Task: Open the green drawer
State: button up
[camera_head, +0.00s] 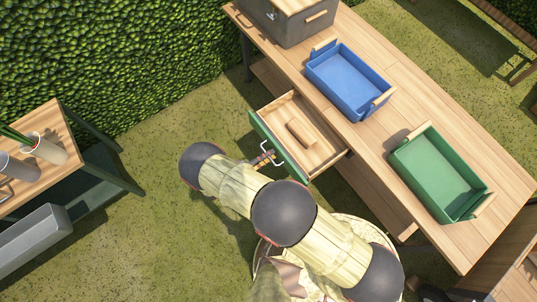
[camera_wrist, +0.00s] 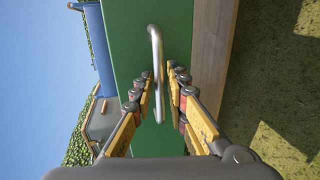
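The green drawer stands out from under the wooden table in the head view, its pale wooden inside showing. Its green front (camera_head: 292,164) faces my arm, and the front also fills the middle of the wrist view (camera_wrist: 125,45). The silver bar handle (camera_wrist: 157,60) runs upright between my two fingers in the wrist view. My gripper (camera_wrist: 160,85) is open around the handle, with a small gap visible on each side. In the head view my gripper (camera_head: 264,160) is beside the handle, partly hidden by my arm.
A wooden piece (camera_head: 300,133) lies in the drawer. On the table (camera_head: 370,138) stand a blue tray (camera_head: 341,91), a green tray (camera_head: 402,173) and a grey box (camera_head: 295,27). A shelf with pots (camera_head: 46,150) is at left. Grass lies between.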

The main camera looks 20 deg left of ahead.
jog(key=v, duration=0.7)
jog(key=shift+s+a, duration=0.1)
dwell(0.5)
